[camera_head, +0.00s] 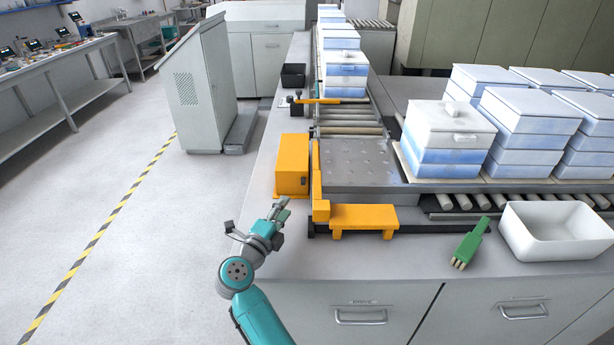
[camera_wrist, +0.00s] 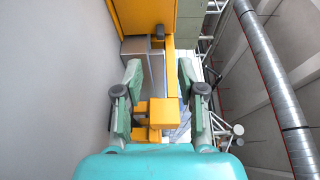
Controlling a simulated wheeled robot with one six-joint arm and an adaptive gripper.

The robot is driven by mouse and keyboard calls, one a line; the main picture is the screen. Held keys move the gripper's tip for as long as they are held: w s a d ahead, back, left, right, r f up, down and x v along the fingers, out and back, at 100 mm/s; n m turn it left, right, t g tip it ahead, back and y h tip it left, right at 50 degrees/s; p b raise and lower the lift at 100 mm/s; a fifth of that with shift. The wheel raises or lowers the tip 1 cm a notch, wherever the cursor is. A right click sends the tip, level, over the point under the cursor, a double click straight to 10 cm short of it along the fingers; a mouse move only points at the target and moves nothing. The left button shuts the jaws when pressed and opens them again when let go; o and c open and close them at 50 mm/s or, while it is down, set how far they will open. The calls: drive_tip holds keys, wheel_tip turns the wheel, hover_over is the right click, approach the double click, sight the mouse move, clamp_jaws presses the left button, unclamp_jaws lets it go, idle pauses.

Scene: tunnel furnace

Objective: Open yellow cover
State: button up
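A yellow box-shaped cover (camera_head: 292,166) stands on the grey counter at the left of the roller line. A low yellow bracket (camera_head: 363,217) and a yellow upright (camera_head: 319,190) sit in front of it, to its right. I cannot tell which yellow part the task names. My gripper (camera_head: 282,207) is just in front of the yellow box in the head view, over the counter's left edge, and appears apart from it. In the wrist view my gripper (camera_wrist: 159,75) has its fingers spread with nothing held. Yellow parts (camera_wrist: 145,16) show beyond and between the fingers.
White-and-blue boxes (camera_head: 449,135) are stacked on the right. A green brush (camera_head: 471,243) and a white tub (camera_head: 556,231) lie at the counter's front right. A black bin (camera_head: 293,76) stands farther back.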

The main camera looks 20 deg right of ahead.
sight(302, 184)
drive_tip(key=x, duration=1.1)
clamp_jaws()
